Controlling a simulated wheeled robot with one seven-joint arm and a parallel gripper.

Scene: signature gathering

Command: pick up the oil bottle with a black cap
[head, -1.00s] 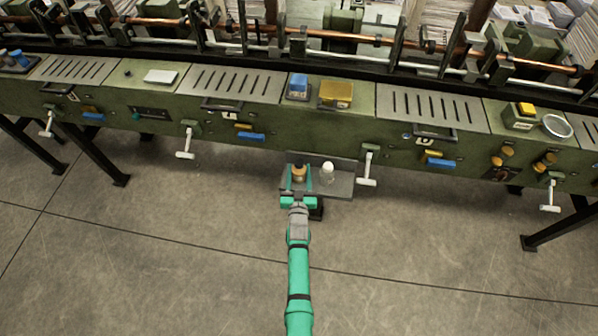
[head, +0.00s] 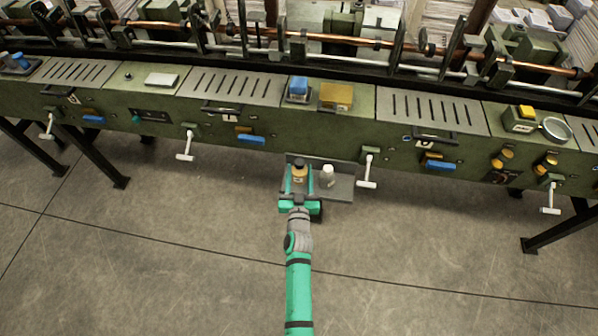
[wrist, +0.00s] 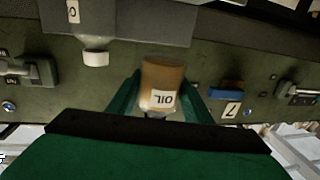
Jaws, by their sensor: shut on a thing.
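The oil bottle (head: 299,172) is amber with a black cap and stands upright in the head view, at the left part of a small grey shelf. In the wrist view the oil bottle (wrist: 162,85) appears upside down with a white OIL label. My gripper (head: 299,182) is shut on it, with one green finger on each side. In the wrist view the fingers of my gripper (wrist: 160,95) flank the bottle's body. A white-capped bottle (head: 327,174) stands just right of it and also shows in the wrist view (wrist: 95,52). I cannot tell whether the oil bottle touches the shelf.
The grey shelf (head: 343,188) juts out from the long green machine (head: 320,124). White-handled levers (head: 368,172) stick out to the shelf's right and farther left (head: 186,145). The concrete floor (head: 150,250) in front is clear.

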